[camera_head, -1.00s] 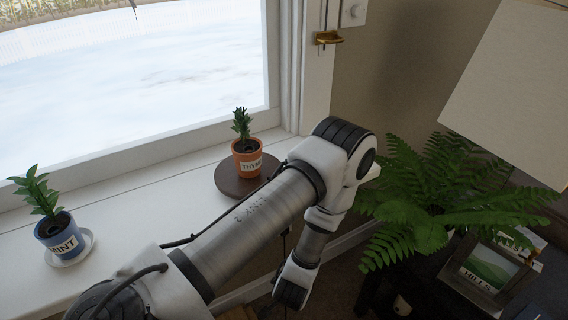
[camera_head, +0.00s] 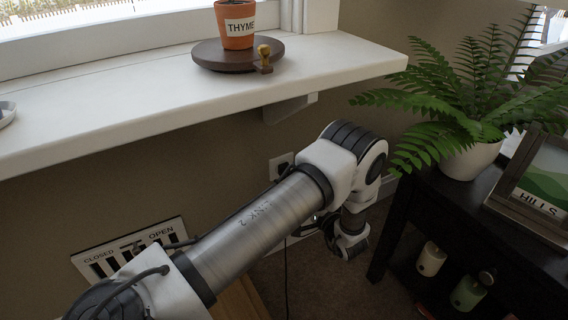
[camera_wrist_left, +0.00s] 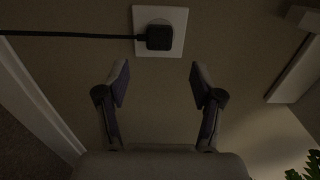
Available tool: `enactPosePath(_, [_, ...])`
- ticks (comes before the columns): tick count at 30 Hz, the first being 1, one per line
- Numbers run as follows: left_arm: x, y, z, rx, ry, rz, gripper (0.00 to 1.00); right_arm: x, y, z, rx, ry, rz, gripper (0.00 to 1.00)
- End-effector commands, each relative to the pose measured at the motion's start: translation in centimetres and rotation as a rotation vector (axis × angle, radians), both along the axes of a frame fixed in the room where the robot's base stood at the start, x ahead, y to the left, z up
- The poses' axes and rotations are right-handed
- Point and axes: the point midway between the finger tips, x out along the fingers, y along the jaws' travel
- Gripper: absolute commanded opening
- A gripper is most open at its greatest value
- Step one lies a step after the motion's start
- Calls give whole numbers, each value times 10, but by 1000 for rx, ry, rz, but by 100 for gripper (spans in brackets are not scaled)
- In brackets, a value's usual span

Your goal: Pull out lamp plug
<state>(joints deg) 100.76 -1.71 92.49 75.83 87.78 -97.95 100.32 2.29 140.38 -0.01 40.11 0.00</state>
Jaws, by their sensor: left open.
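The black lamp plug (camera_wrist_left: 158,38) sits in a white wall outlet (camera_wrist_left: 174,51) at the top of the left wrist view, its black cord (camera_wrist_left: 75,36) running off to the left. In the head view the outlet (camera_head: 275,169) shows below the windowsill, partly hidden by my left arm. My left gripper (camera_wrist_left: 159,78) is open and empty, its fingers pointing toward the outlet with the plug ahead of the gap, apart from it. In the head view my left wrist hangs below the elbow and the fingers are not clear. My right gripper is not in view.
The white windowsill (camera_head: 130,104) with its bracket (camera_head: 291,107) juts out above the outlet. A thyme pot (camera_head: 237,27) stands on a round board. A black side table (camera_head: 430,209) with a fern (camera_head: 450,105) and picture frame is at right. A vent (camera_head: 88,257) is at lower left.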

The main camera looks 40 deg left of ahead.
Motion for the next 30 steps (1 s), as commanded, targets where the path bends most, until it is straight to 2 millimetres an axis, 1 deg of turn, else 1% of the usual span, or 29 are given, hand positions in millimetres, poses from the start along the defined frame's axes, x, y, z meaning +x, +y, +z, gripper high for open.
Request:
enactPosePath(4, [0,3,-1,-1,0,0,67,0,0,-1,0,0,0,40])
enactPosePath(7, [2,10,-2,-2,-2,1,67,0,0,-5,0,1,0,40])
enactPosePath(16, [13,51,-4,-2,-1,2,67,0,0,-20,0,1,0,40])
enactPosePath(18, [17,60,0,-3,-1,1,67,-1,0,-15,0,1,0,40])
enactPosePath(24, [23,81,-1,-2,0,-1,67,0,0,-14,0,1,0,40])
enactPosePath(30, [25,87,-1,-2,0,-2,67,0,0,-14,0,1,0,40])
